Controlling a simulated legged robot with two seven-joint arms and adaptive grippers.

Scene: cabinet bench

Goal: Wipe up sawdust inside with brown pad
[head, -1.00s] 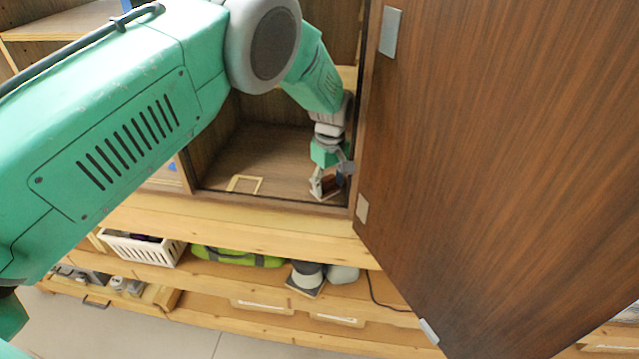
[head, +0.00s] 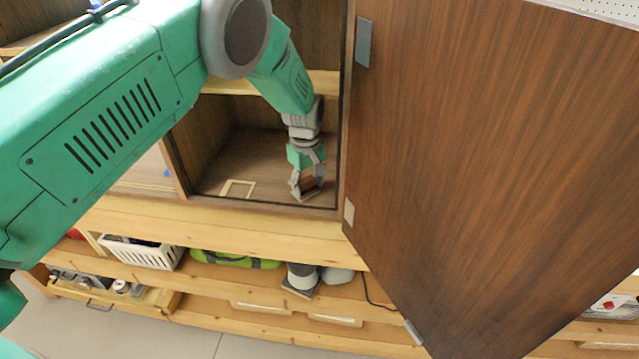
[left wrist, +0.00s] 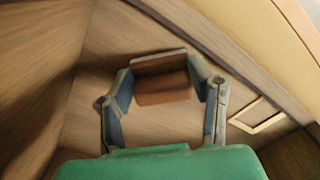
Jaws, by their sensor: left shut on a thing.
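The brown pad (head: 309,183) is at the right part of the open compartment's floor (head: 265,160). My left gripper (head: 306,188) reaches in and is shut on the pad. In the left wrist view the brown pad (left wrist: 162,85) sits between the two fingertips (left wrist: 165,82), low over or touching the floor; I cannot tell which. A pale rectangular outline (head: 238,181) lies on the floor left of the pad, and it also shows in the wrist view (left wrist: 238,122). No sawdust can be made out. My right gripper is not in view.
A large brown cabinet door (head: 480,160) stands open close to the right of my left arm. A wooden divider (head: 174,165) bounds the compartment on the left, and a shelf (head: 325,84) is above. A white basket (head: 145,254) and a green bag (head: 235,260) lie below.

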